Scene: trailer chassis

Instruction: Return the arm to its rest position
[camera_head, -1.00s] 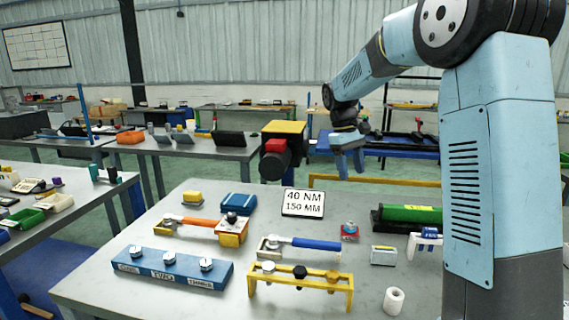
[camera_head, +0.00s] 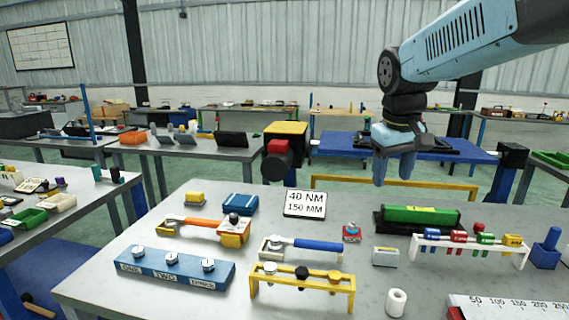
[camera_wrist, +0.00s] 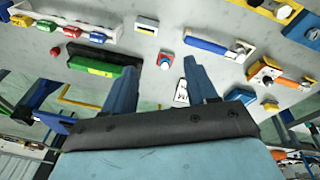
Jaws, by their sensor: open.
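My gripper (camera_head: 394,168) hangs from my light blue arm at the upper right in the head view, fingers pointing down, above and behind the far edge of the grey workbench (camera_head: 205,285). In the wrist view my gripper (camera_wrist: 163,82) shows two blue fingers spread wide apart with nothing between them. It is open and touches nothing that I can see. The bench items lie below and in front of it, including a green-topped black block (camera_head: 418,217) and a small sign reading 40 NM 150 MM (camera_head: 305,204).
On the bench are a blue block with labelled bolts (camera_head: 174,268), a yellow rack (camera_head: 302,284), a blue-handled wrench (camera_head: 316,244), a white rack of coloured pieces (camera_head: 470,247) and a white roll (camera_head: 396,302).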

